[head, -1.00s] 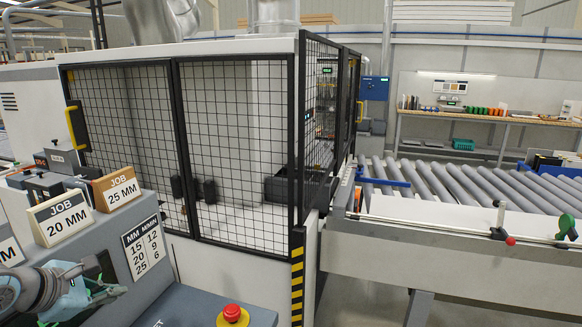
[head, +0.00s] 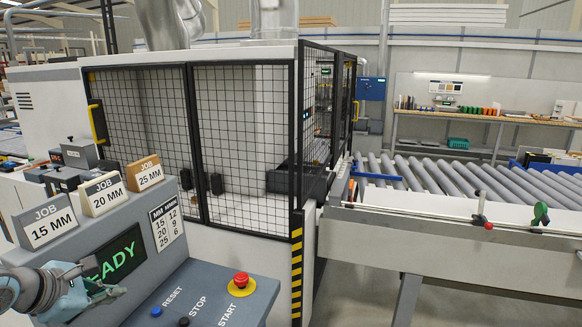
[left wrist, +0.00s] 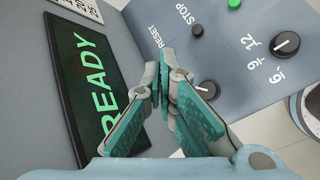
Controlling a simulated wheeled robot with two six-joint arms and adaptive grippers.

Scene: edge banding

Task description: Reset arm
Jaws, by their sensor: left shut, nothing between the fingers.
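My left gripper (head: 108,290) is at the lower left of the head view, in front of the machine's control console (head: 205,268). In the left wrist view its teal fingers (left wrist: 165,62) are shut with nothing between them, pointing along the console. The console's display (head: 122,252) reads READY; it also fills the left of the left wrist view (left wrist: 95,85). On the sloped panel are a blue RESET button (head: 156,312), a black STOP knob (head: 184,321) and a red emergency stop (head: 240,279). My right gripper is not in view.
Job blocks for 15 MM (head: 47,230), 20 MM (head: 103,195) and 25 MM (head: 147,174) stand on the console top. A mesh-fenced machine (head: 245,150) rises behind it. A roller conveyor (head: 450,180) runs to the right, with floor below it.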

